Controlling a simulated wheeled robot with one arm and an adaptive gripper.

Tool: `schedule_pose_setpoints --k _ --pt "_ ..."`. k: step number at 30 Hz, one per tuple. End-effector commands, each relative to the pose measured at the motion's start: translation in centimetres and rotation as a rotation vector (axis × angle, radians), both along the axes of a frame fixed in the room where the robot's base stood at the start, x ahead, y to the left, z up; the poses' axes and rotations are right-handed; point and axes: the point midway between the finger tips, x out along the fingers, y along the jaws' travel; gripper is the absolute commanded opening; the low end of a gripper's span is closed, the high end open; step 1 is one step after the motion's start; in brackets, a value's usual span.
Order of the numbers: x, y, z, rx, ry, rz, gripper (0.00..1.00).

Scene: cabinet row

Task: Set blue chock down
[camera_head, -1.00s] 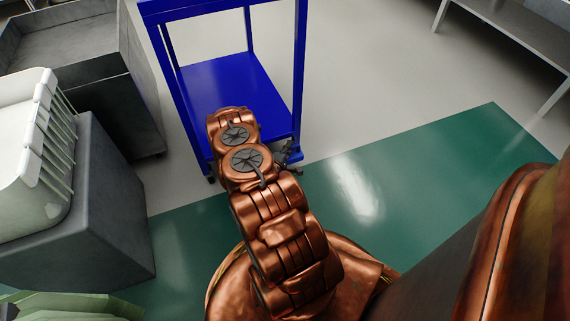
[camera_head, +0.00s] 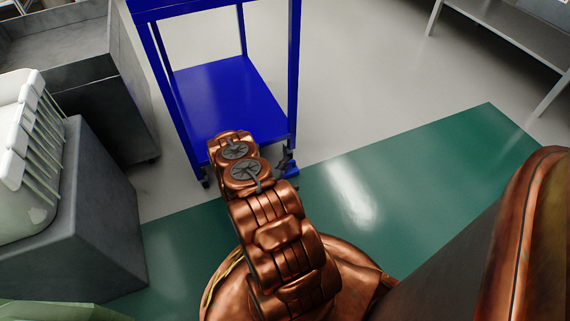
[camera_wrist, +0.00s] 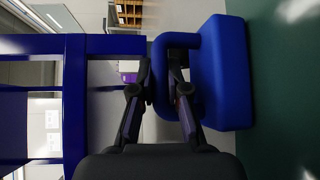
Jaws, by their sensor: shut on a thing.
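The blue chock (camera_wrist: 228,72) fills the right middle of the wrist view, a rounded block with a loop handle on its left side. My gripper (camera_wrist: 160,75) is shut on that handle, one dark finger on each side of the bar. In the head view a small part of the chock (camera_head: 292,172) shows beside my gripper (camera_head: 283,158), near the cart's front right leg; my arm hides the rest. The wrist view is turned sideways, with the chock's flat side towards the green floor. I cannot tell whether it touches the floor.
A blue cart (camera_head: 225,98) with a bare lower shelf stands just beyond my gripper. The green floor strip (camera_head: 400,165) to the right is clear. A grey block (camera_head: 95,215) with a white rack (camera_head: 35,140) stands left. A grey table (camera_head: 510,35) is at the far right.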

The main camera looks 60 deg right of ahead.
Motion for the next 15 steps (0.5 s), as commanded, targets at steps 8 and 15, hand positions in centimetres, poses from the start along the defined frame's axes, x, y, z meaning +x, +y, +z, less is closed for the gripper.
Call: schedule_pose_setpoints --k 8,15 --pt "0.00 0.01 -0.21 0.000 0.000 0.000 0.34" --pt "0.00 0.01 -0.21 0.000 0.000 0.000 0.40"
